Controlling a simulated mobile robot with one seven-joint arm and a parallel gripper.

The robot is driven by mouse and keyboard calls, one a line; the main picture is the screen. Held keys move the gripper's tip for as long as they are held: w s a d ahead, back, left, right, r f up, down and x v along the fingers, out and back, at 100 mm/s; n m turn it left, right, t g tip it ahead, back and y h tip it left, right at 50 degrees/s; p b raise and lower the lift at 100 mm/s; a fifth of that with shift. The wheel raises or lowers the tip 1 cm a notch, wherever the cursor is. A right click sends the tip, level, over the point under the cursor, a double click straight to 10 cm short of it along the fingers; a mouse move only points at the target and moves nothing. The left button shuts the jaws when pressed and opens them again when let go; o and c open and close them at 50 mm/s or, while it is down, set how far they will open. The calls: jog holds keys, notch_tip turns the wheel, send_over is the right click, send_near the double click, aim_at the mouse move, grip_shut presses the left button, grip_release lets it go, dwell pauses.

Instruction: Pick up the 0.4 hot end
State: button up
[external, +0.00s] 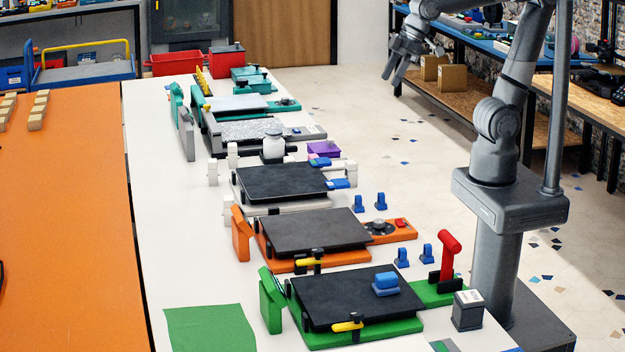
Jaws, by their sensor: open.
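I cannot tell which thing is the 0.4 hot end, as no label is readable at this size. A dark grey block (467,312) with a pale marked top stands at the table's near right corner. A small blue piece (385,283) lies on the black bed of the green printer (355,300). Small blue upright pieces stand in pairs along the table's right edge, one pair (402,257) by the green printer and one (358,203) farther back. My gripper (393,76) is open and empty, high up at the top right, well away from all of these.
A row of printers runs down the white table (165,265), with an orange one (318,232) behind the green one. A red lever (449,250) stands up at the green printer's right. A green mat (210,328) lies front left. Shelves (470,90) stand behind my arm.

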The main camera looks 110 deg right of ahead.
jog(key=w+a, duration=0.1)
jog(key=w, duration=1.5)
send_over(226, 210)
jog(key=s+d, duration=0.2)
jog(key=s, duration=0.6)
notch_tip(226, 210, down, 17)
jog(key=shift+m+g+h, duration=0.3)
jog(key=shift+m+g, duration=0.2)
jog(key=x, duration=0.3)
jog(key=w+x, duration=0.1)
jog(key=x, duration=0.3)
jog(key=a+x, duration=0.1)
jog(key=x, duration=0.2)
jog(key=shift+w, duration=0.4)
jog(key=shift+x, duration=3)
jog(key=c, duration=1.1)
